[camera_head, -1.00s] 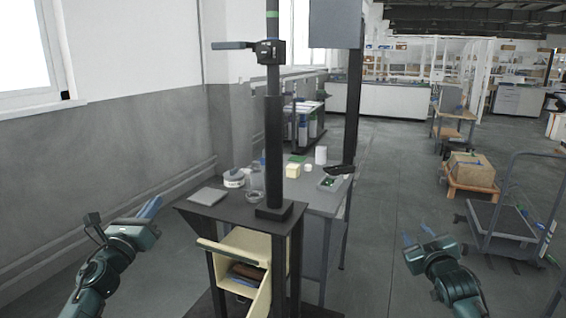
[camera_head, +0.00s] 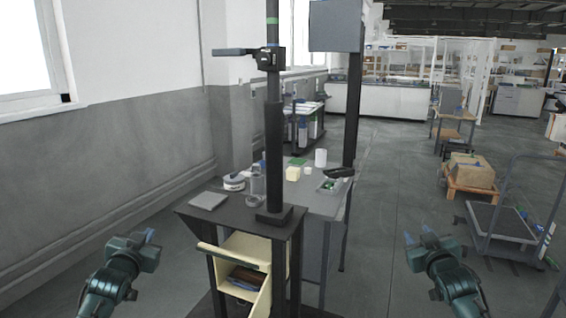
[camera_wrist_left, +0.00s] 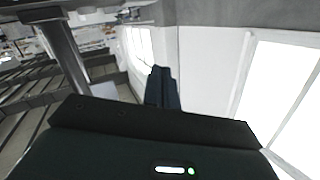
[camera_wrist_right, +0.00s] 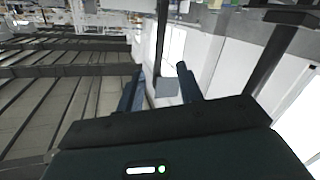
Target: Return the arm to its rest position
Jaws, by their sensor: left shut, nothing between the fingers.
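My left gripper (camera_head: 149,236) is at the lower left of the head view, in front of the grey wall and left of the workbench. Its fingers are shut together with nothing between them, as the left wrist view (camera_wrist_left: 161,88) shows. My right gripper (camera_head: 420,237) is at the lower right of the head view, over open floor. Its two fingers stand apart and empty in the right wrist view (camera_wrist_right: 161,88). Both grippers point forward, at about the same height, and touch nothing.
A dark stand with a column (camera_head: 275,150) is in the middle, with an open cream drawer (camera_head: 243,255) below its top. A grey bench (camera_head: 322,200) with small items is behind it. A cart (camera_head: 497,226) stands at the right. Floor around my right gripper is clear.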

